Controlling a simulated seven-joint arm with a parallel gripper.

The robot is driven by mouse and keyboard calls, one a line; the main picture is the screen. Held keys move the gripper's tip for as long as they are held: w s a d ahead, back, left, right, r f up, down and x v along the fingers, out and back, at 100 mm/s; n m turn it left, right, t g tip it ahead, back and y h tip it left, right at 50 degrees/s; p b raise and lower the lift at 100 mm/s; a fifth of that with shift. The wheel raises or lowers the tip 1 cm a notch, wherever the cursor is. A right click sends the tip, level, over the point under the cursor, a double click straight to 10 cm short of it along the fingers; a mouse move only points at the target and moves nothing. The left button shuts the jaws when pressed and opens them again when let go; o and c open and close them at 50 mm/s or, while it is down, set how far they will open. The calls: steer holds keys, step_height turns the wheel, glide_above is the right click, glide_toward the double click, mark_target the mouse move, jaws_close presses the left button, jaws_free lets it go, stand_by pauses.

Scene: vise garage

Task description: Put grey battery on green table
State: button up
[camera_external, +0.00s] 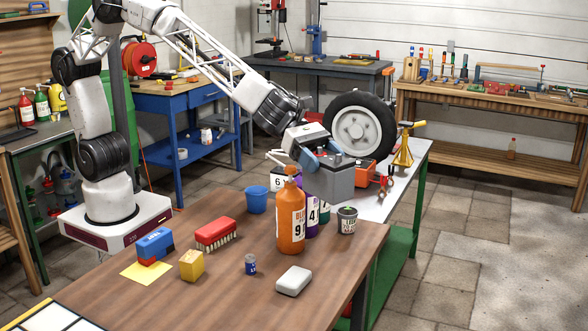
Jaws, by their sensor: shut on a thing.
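The grey battery (336,184) is a boxy block with a darker top. My gripper (322,156), with blue fingers, is shut on its top from above. The battery appears over the near end of the green table (412,168), which has a pale top and green legs and shelf. I cannot tell whether the battery's underside touches the tabletop. The bottles in front hide part of its lower left side.
A wheel (359,132), an orange-red box (373,172) and a yellow jack stand (404,148) stand on the green table. An orange bottle (290,218) and a dark pot (347,220) stand on the brown table (215,295) in front. The green table's right strip looks clear.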

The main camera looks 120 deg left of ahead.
steer(key=s+a+n+y, duration=0.2)
steer(key=a, duration=0.3)
steer(key=s+a+f+n+t+y, duration=0.1)
steer(key=s+a+n+y, duration=0.1)
steer(key=a, duration=0.4)
steer(key=shift+f+n+y, duration=0.2)
steer(key=shift+n+y, duration=0.3)
steer(key=shift+y, duration=0.3)
steer(key=shift+a, duration=0.15)
steer(key=shift+r, duration=0.15)
stand_by(0.4)
step_height(320, 180, up, 5)
steer(key=s+d+m+g+h, duration=0.1)
steer(key=s+d+m+h, duration=0.2)
steer(key=s+d, duration=0.35)
steer(key=s+d+m+g+h, duration=0.1)
steer(key=s+d+m+h, duration=0.25)
steer(key=d, duration=0.65)
steer(key=s+d+m+g+h, duration=0.25)
steer(key=s+d, duration=0.35)
steer(key=d, duration=0.3)
step_height(320, 180, down, 16)
steer(key=shift+w+a+r+t+h, duration=0.2)
steer(key=shift+w+a+t+h, duration=0.1)
steer(key=shift+t, duration=0.15)
